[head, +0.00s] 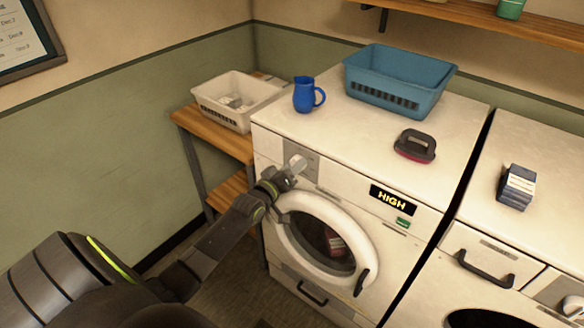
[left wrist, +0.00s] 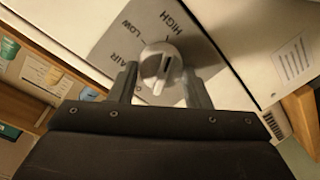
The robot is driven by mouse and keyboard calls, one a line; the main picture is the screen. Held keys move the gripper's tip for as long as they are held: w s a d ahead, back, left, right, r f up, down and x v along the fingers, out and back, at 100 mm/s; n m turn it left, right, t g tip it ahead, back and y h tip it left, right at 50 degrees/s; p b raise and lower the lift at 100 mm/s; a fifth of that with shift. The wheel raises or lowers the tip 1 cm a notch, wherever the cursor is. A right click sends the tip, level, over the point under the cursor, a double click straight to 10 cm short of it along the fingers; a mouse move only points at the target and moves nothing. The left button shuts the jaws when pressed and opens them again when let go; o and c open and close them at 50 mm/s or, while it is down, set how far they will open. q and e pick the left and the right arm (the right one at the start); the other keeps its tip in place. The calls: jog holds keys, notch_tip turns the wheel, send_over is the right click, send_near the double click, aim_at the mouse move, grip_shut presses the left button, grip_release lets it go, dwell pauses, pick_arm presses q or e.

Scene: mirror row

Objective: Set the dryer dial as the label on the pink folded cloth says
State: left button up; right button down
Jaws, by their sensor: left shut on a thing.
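The dryer dial (head: 298,162) is a pale round knob on a grey plate at the upper left of the dryer front. In the left wrist view the dial (left wrist: 160,66) sits by the printed words HIGH, LOW and AIR. My left gripper (head: 290,173) is shut on the dial, one finger on each side. My right gripper is not in view.
On the dryer top (head: 345,125) stand a blue jug (head: 305,94), a blue basket (head: 398,82) and a dark-handled brush (head: 414,147). A white basket (head: 232,100) is on the wooden shelf at left. The round door (head: 292,245) is closed below the dial.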

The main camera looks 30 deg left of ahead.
pick_arm(q)
jog(key=o, duration=1)
jog(key=s+p, duration=0.1)
jog(key=s, duration=0.4)
jog(key=s+p, duration=0.2)
jog(key=s, duration=0.4)
jog(key=s+p, duration=0.1)
jog(key=s, duration=0.5)
jog(key=shift+s+r, duration=0.25)
jog(key=shift+r, duration=0.05)
